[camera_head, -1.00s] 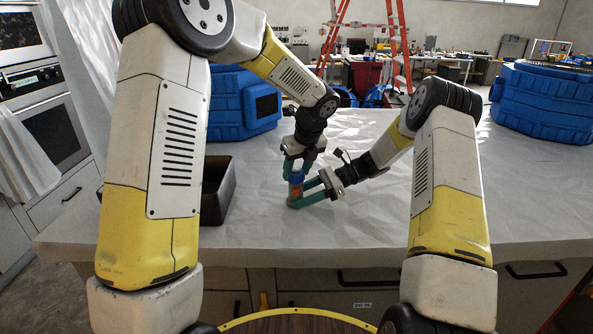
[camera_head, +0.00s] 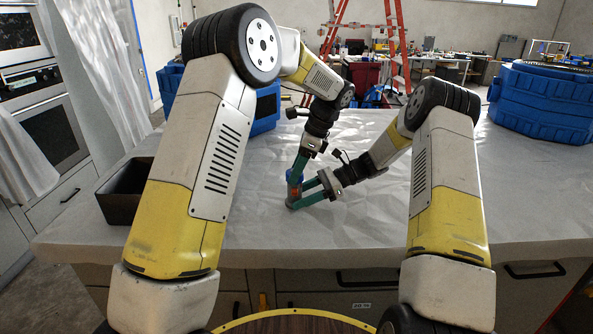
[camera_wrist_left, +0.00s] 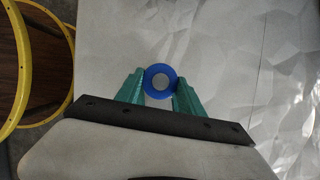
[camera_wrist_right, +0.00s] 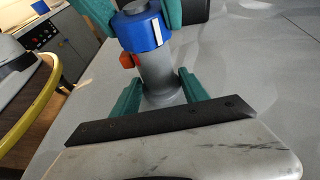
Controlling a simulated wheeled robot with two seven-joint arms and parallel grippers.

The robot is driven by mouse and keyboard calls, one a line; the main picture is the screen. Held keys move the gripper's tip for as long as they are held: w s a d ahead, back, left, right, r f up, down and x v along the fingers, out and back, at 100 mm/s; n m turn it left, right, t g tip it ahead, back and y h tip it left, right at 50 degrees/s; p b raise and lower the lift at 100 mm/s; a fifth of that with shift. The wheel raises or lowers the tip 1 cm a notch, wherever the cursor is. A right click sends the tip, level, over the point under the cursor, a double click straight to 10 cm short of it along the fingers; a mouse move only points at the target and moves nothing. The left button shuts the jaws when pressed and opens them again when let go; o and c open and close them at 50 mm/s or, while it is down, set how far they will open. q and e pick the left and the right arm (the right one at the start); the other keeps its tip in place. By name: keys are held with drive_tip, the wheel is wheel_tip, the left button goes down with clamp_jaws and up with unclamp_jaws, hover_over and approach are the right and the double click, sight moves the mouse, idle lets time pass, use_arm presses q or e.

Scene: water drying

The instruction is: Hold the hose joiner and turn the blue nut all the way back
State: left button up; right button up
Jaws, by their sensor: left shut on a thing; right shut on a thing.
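The hose joiner (camera_head: 293,196) stands upright on the table. In the right wrist view its grey body (camera_wrist_right: 157,75) shows, with a small orange part (camera_wrist_right: 127,61) at its side. The blue nut (camera_wrist_right: 142,31) is around its upper part and has a white mark; the left wrist view shows it from above as a blue ring (camera_wrist_left: 160,67). My left gripper (camera_head: 297,173) comes down from above, shut on the blue nut, a finger on each side. My right gripper (camera_head: 297,193) is shut on the grey body lower down; the body hides part of its fingers.
A dark open bin (camera_head: 118,204) stands on the table at left, partly hidden by my left arm. Blue cases stand at the back right (camera_head: 545,100) and behind my left arm (camera_head: 266,108). The table right of the joiner is clear.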

use_arm(q)
drive_tip(key=n+g, duration=0.1)
drive_tip(key=n, duration=0.1)
drive_tip(key=n+g, duration=0.1)
drive_tip(key=n, duration=0.2)
drive_tip(key=shift+w+n, duration=0.2)
drive_tip(key=shift+n, duration=0.1)
drive_tip(key=shift+a+n+g+h, duration=0.1)
drive_tip(key=shift+n+g+h, duration=0.25)
drive_tip(key=shift+n, duration=0.8)
drive_tip(key=shift+n+g+h, duration=0.15)
drive_tip(key=shift+n+g, duration=0.4)
drive_tip(key=shift+n, duration=0.6)
drive_tip(key=o, duration=1.4)
drive_tip(key=v, duration=0.7)
drive_tip(key=shift+w+r, duration=0.15)
drive_tip(key=shift+r, duration=0.1)
